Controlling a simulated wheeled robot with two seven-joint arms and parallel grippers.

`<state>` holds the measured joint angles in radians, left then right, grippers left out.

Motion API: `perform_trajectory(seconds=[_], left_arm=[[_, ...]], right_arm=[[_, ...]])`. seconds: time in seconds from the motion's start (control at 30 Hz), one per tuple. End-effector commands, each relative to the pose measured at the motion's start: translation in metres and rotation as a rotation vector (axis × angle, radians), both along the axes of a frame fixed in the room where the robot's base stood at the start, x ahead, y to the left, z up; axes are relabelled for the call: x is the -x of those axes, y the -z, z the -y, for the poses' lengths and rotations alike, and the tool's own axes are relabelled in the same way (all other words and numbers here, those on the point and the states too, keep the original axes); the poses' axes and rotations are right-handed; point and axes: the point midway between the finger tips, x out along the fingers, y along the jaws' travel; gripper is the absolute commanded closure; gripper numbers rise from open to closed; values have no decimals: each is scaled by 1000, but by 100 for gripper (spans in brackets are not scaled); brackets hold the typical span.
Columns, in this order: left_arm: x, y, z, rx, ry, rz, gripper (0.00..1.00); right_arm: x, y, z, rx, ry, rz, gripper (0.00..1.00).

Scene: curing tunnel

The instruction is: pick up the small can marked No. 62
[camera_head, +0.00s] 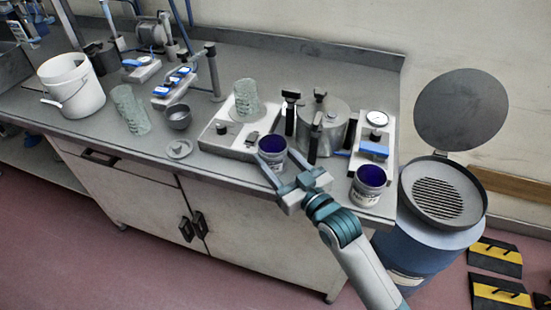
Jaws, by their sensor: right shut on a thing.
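Two small open cans with deep blue contents show near the front edge of the bench. One small can (272,153) is between the fingertips of my right gripper (282,162), which is shut on it. I cannot tell whether it touches the bench. The other small can (368,192) stands upright near the bench's right front corner, apart from the gripper. The labels are too small to read, so I cannot tell which is No. 62. My left gripper is not in view.
Behind the held can are a grey hot plate (222,143) and a metal pot (324,122). A white bucket (72,88), a glass beaker (130,112) and a small dark bowl (178,117) stand left. A blue drum (420,250) with an open lid stands right of the bench.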

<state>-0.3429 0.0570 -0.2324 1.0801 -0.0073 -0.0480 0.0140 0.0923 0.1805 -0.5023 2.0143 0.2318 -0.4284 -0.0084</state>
Motion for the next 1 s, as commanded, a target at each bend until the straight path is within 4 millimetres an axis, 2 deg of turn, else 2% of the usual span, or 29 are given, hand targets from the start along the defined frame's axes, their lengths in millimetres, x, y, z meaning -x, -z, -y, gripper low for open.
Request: perform_trajectory(seconds=[0.27, 1.0], left_arm=[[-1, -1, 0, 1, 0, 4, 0], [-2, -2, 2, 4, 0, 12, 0]], right_arm=[[0, -16, 0, -2, 0, 2, 73], [0, -76, 0, -2, 0, 2, 73]])
